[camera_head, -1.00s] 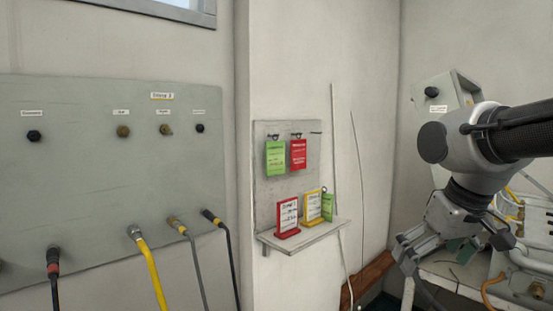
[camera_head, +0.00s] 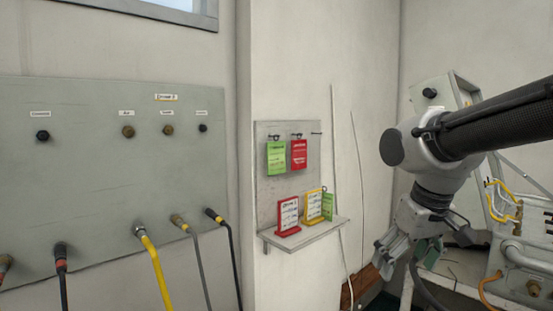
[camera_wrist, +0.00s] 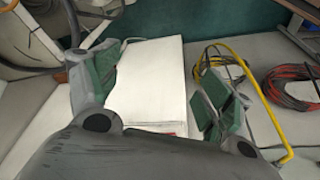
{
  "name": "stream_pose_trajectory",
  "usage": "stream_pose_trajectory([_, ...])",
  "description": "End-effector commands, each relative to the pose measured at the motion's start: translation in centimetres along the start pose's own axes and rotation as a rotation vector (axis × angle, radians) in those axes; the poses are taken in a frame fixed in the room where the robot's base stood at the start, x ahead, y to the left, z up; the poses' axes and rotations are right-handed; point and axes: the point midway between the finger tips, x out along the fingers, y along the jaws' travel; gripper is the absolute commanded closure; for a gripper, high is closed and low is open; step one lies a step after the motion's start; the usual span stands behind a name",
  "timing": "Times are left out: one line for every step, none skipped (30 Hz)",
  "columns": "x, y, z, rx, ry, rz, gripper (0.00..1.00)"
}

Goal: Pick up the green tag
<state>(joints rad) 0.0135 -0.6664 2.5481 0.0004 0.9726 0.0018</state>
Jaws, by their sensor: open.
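A green tag (camera_head: 276,158) hangs from a hook on the grey wall board, left of a red tag (camera_head: 299,154). A second green tag (camera_head: 328,206) is on the small shelf below, at its right end beside a yellow-framed card (camera_head: 314,206). My gripper (camera_head: 385,264) is to the right of the board and lower than the shelf, apart from all tags. In the wrist view my gripper (camera_wrist: 160,95) is open, its green-padded fingers spread with nothing held between them. No green tag shows in the wrist view.
The shelf (camera_head: 305,236) juts out and also holds a red-framed card (camera_head: 288,217). A grey panel (camera_head: 85,180) with hoses is at left. The wrist view shows a white box (camera_wrist: 150,70), a yellow hose (camera_wrist: 240,75) and a red coil (camera_wrist: 290,85).

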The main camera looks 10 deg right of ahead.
Motion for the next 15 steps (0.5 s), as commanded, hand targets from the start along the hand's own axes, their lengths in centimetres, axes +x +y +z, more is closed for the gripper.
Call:
stream_pose_trajectory([0.7, 0.3, -0.2, -0.002, -0.038, 0.01, 0.2])
stream_pose_trajectory([1.1, 0.6, -0.6, -0.006, -0.054, 0.02, 0.2])
stream_pose_trajectory([1.6, 1.1, -1.4, -0.016, -0.06, 0.037, 0.2])
stream_pose_trajectory([2.1, 1.4, -2.3, -0.023, -0.053, 0.051, 0.2])
stream_pose_trajectory([2.5, 1.9, -3.4, -0.03, -0.04, 0.066, 0.2])
stream_pose_trajectory([3.0, 2.4, -5.0, -0.04, -0.012, 0.086, 0.2])
stream_pose_trajectory([3.4, 2.8, -6.4, -0.048, 0.012, 0.1, 0.2])
stream_pose_trajectory([3.9, 3.1, -7.9, -0.056, 0.042, 0.113, 0.2])
stream_pose_trajectory([4.3, 3.5, -9.9, -0.068, 0.088, 0.129, 0.2])
stream_pose_trajectory([4.6, 3.6, -11.4, -0.078, 0.123, 0.137, 0.2])
stream_pose_trajectory([4.8, 3.8, -12.9, -0.087, 0.16, 0.145, 0.2])
stream_pose_trajectory([5.1, 3.8, -14.8, -0.101, 0.21, 0.15, 0.2])
stream_pose_trajectory([5.3, 3.8, -16.2, -0.11, 0.247, 0.152, 0.2])
stream_pose_trajectory([5.5, 3.7, -17.7, -0.121, 0.285, 0.152, 0.2])
stream_pose_trajectory([5.6, 3.5, -19.5, -0.134, 0.337, 0.149, 0.2])
